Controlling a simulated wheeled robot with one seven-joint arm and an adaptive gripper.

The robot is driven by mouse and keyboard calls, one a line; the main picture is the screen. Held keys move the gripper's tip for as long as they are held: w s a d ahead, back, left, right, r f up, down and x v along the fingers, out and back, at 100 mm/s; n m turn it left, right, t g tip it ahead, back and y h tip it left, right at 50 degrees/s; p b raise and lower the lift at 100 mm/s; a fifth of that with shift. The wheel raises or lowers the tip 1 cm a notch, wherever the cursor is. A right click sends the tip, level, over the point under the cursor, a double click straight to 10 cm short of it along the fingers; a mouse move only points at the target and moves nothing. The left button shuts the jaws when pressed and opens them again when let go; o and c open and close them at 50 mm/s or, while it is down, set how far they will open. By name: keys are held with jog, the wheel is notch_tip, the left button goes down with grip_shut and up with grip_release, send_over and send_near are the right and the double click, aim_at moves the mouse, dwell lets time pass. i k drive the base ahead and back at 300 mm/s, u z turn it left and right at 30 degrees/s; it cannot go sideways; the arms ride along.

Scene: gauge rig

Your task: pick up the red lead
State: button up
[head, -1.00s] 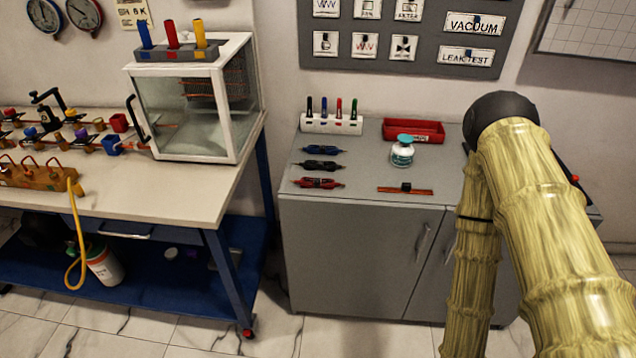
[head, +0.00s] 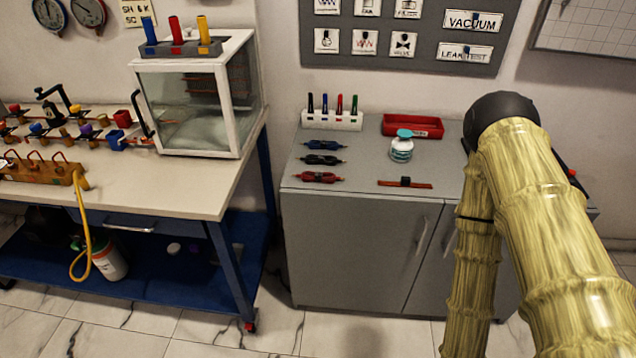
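A red lead (head: 318,177), bundled with a dark middle, lies at the left front of the grey cabinet top (head: 360,205). A black lead (head: 321,160) and a blue lead (head: 324,145) lie in a row behind it. My arm, in a yellowish ribbed cover, fills the right side of the head view and stands apart from the leads. My gripper is not in view, so its opening is not shown.
On the cabinet top stand a white holder with several markers (head: 332,119), a red tray (head: 412,126), a jar with a teal lid (head: 402,147) and a thin reddish-brown strip with a dark clip (head: 405,183). A workbench (head: 200,190) with a glass-sided box (head: 195,110) stands left, across a floor gap.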

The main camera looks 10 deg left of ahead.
aim_at(318, 176)
jog(key=k, duration=0.4)
jog(key=u, duration=0.85)
jog(key=i, duration=0.65)
jog(key=z, duration=0.3)
